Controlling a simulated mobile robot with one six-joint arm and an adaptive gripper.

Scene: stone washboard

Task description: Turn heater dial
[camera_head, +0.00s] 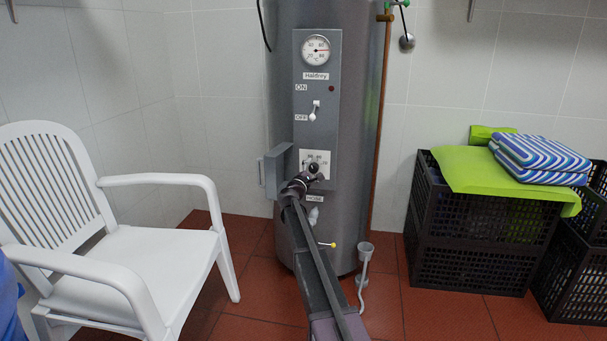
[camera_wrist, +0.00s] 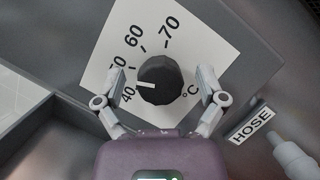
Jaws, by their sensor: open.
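The heater dial (camera_wrist: 163,80) is a dark faceted knob with a white pointer line on a white temperature scale plate (camera_wrist: 118,45). In the wrist view the pointer aims left, near the 40 mark. My gripper (camera_wrist: 163,84) is open, with one finger on each side of the dial; small gaps seem to show beside it, and I cannot tell its exact depth. In the head view the scale plate (camera_head: 321,157) shows on the grey heater (camera_head: 350,110), and my gripper (camera_head: 312,170) covers much of the dial.
A small grey door (camera_head: 274,172) stands open left of the dial. Above are an ON/OFF switch (camera_head: 315,110) and a round gauge (camera_head: 316,50). A HOSE label (camera_wrist: 250,124) and pipe fitting (camera_wrist: 293,158) lie below right. A white chair (camera_head: 120,235) and black crates (camera_head: 470,265) flank the heater.

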